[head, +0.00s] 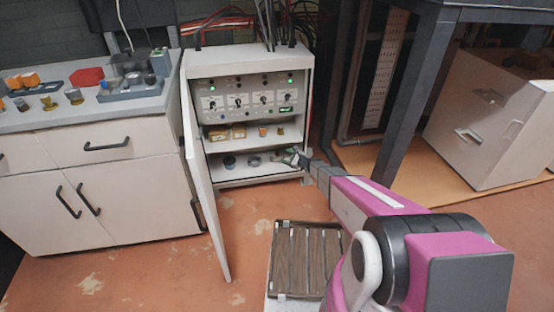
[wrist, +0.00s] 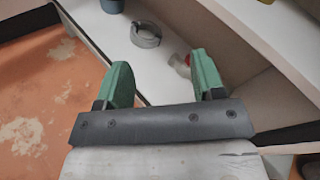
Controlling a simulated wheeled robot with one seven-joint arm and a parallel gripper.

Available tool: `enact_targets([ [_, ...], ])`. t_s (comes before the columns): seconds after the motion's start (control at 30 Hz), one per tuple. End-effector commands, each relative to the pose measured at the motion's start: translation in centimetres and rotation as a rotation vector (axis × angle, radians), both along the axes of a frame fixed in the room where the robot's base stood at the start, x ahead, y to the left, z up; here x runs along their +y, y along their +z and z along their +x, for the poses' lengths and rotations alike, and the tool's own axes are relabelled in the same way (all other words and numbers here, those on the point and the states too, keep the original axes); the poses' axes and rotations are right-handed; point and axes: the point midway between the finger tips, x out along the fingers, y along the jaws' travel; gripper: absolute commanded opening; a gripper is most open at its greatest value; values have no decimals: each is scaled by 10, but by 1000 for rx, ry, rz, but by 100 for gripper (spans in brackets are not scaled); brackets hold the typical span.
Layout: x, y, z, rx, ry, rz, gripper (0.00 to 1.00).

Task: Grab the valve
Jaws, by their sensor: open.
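My gripper (head: 295,158) reaches into the lower shelf of the open white cabinet (head: 186,125) from the right. In the wrist view its two green fingers (wrist: 163,64) are spread apart with nothing held between them. A small whitish piece with some red (wrist: 181,66) lies on the shelf, close to the right finger and partly hidden by it; it may be the valve, but I cannot tell. A grey ring-shaped part (wrist: 146,34) sits on the shelf beyond the fingertips. A dark blue round part (wrist: 112,4) is cut off at the top edge.
The cabinet door (head: 205,200) stands open on the left. The upper shelf (wrist: 262,3) overhangs at the right in the wrist view. Small parts (head: 238,131) stand on that shelf. A crate (head: 276,255) is in front of the cabinet. A dark table leg (head: 405,105) stands to the right.

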Motion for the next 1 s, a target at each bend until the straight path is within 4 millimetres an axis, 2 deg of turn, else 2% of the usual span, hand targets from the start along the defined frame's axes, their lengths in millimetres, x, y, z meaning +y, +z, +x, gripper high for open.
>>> enact_targets([
  [0.03, 3, -29, 25, 44, -57, 69, 62],
  [0.1, 2, -53, 44, 104, -136, 168, 62],
  [0.2, 0, -82, 64, 171, -227, 282, 62],
  [0.3, -3, -100, 75, 215, -286, 355, 62],
  [0.53, -1, -109, 86, 241, -324, 404, 62],
  [0.83, 27, -110, 116, 240, -321, 401, 62],
  [1.0, 34, -108, 123, 239, -322, 401, 62],
])
